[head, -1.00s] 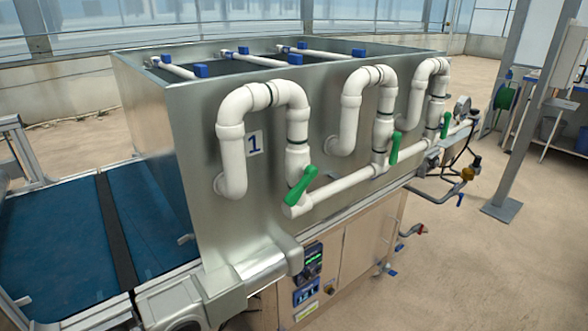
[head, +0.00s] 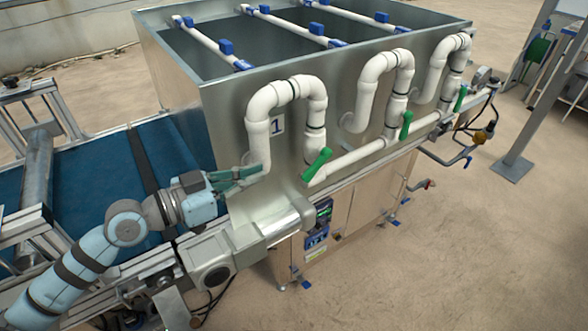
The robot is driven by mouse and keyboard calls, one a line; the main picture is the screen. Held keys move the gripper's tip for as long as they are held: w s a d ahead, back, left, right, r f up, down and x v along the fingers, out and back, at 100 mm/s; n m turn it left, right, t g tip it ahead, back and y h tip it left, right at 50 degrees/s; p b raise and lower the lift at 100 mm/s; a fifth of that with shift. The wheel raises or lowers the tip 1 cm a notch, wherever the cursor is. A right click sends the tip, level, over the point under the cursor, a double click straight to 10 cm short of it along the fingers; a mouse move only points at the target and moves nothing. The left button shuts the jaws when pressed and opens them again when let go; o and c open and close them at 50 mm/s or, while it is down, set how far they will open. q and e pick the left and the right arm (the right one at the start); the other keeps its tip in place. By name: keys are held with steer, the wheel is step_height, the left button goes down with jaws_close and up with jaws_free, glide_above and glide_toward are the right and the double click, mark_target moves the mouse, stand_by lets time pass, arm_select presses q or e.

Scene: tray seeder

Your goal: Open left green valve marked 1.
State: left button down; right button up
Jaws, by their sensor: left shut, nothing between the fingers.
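The left green valve handle (head: 317,164) sits on the first white pipe loop, beside the label marked 1 (head: 278,125). The handle slants, upper end to the right, lower end to the left. My left gripper (head: 262,171) comes in from the left with its fingers shut and nothing in them. Its fingertips are near the lower end of the first pipe loop, left of the green handle and apart from it. My right gripper is not in the head view.
Two more green valve handles (head: 406,125) and (head: 460,98) stand farther right along the white pipe. The metal tank (head: 225,125) is behind the pipes. A blue conveyor belt (head: 90,175) lies at left.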

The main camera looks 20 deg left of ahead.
arm_select(q)
steer(key=p, duration=0.1)
glide_toward(317, 164)
step_height(317, 164, up, 3)
steer(key=w+d, duration=0.1)
steer(key=shift+w+d+f, duration=0.4)
steer(key=shift+w+f, duration=0.15)
steer(key=shift+f, duration=0.25)
steer(key=shift+w+d+f, duration=0.35)
steer(key=shift+w+f, duration=0.15)
steer(key=shift+f, duration=0.3)
steer(key=shift+b, duration=0.3)
